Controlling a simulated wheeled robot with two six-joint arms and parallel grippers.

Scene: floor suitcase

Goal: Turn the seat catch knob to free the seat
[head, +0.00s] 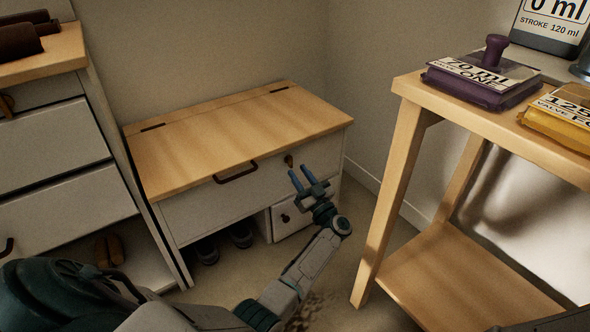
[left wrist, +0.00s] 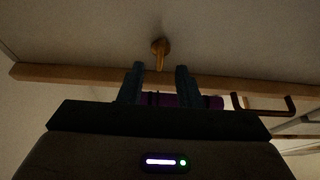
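The wooden seat (head: 235,135) is down on the white bench. The brass catch knob (head: 288,160) is on the bench front, just under the seat's front edge near its right end. In the left wrist view the knob (left wrist: 160,50) shows beyond my fingertips, roughly in line with the gap between them. My left gripper (head: 300,171) is open, with its blue fingers pointing up toward the knob. In the left wrist view the gripper (left wrist: 160,72) is empty and appears apart from the knob. My right gripper is not in view.
A dark handle (head: 236,173) is left of the knob. A small drawer (head: 292,217) and shoes (head: 240,235) are below. A wooden side table (head: 382,200) with a purple box (head: 482,80) stands right. White drawers (head: 45,145) stand left. A dark purple shape crosses behind my fingers in the wrist view.

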